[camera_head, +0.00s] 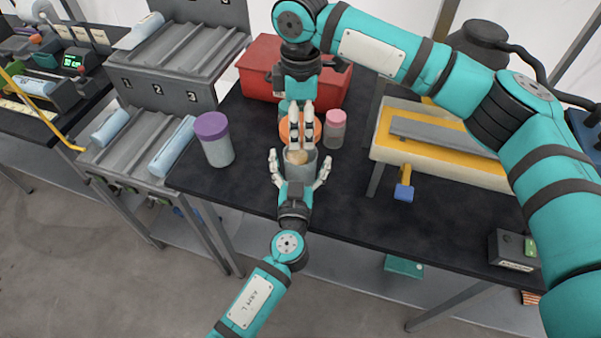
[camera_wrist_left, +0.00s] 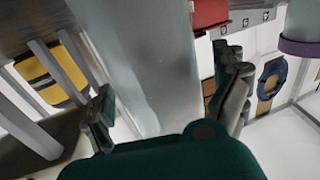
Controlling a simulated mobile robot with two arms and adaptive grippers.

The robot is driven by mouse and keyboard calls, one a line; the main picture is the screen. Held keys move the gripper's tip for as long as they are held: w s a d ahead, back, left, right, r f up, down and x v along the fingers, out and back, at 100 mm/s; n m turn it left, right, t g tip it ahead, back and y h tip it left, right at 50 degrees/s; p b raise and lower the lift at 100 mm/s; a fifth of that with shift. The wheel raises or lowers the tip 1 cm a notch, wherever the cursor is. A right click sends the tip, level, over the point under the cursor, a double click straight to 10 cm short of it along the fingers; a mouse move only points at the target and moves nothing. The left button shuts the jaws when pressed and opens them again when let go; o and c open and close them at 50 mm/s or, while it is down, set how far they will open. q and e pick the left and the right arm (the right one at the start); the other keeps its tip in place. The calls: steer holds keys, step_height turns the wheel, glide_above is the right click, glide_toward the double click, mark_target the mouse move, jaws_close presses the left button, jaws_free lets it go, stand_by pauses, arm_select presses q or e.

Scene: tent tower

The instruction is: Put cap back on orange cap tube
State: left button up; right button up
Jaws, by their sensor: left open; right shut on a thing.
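The open tube (camera_head: 302,183) is a grey translucent cylinder on the dark table, with tan contents showing at its top. My left gripper (camera_head: 300,164) is open, with one finger on each side of the tube. In the left wrist view the tube (camera_wrist_left: 150,60) stands large between the spread fingers (camera_wrist_left: 170,108); contact is not clear. My right gripper (camera_head: 301,138) points down from above, just behind the tube's mouth. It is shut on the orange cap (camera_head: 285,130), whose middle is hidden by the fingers. Whether the cap touches the tube cannot be told.
A purple-capped tube (camera_head: 216,148) stands left of the open tube; its cap (camera_wrist_left: 300,48) shows in the wrist view. A pink-capped tube (camera_head: 334,134) stands close on the right. A red box (camera_head: 262,72) is behind. A cream-and-yellow block (camera_head: 440,158) lies to the right.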

arm_select(q)
steer(key=shift+c, duration=0.4)
steer(key=c, duration=1.7)
steer(key=shift+c, duration=0.2)
arm_select(e)
glide_above(301, 157)
steer(key=shift+f, duration=2.45)
steer(key=shift+f, duration=0.85)
steer(key=shift+s+f, duration=0.1)
steer(key=shift+f, duration=0.55)
steer(key=o, duration=0.8)
